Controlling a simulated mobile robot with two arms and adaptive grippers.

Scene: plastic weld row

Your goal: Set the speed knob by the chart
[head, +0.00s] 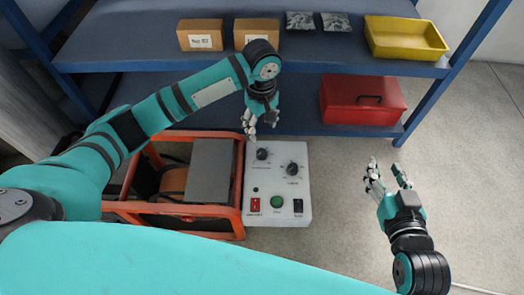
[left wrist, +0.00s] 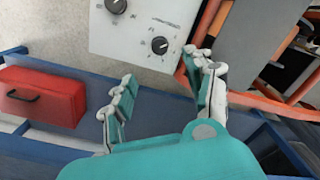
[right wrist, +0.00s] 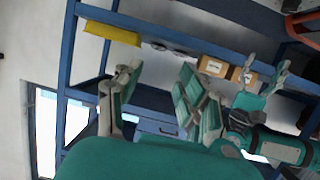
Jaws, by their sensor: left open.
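A white control panel (head: 268,208) carries two black knobs, a left knob (head: 262,154) and a larger right knob (head: 292,169). Their lettering is too small to read, so I cannot tell which is the speed knob. In the left wrist view the left knob (left wrist: 159,45) has a white pointer mark and a printed scale. My left gripper (head: 250,131) is open and empty, just beyond the panel's far left corner, close to the left knob but apart from it. My right gripper (head: 386,168) is open and empty, right of the panel. I cannot make out a chart.
An orange-framed machine (head: 238,222) adjoins the panel's left. The panel has a red switch (head: 255,205), a green button (head: 277,202) and a black switch (head: 298,206). Behind stands a blue shelf (head: 290,62) with cardboard boxes (head: 200,35), a yellow bin (head: 404,38) and a red toolbox (head: 361,101). Floor at right is clear.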

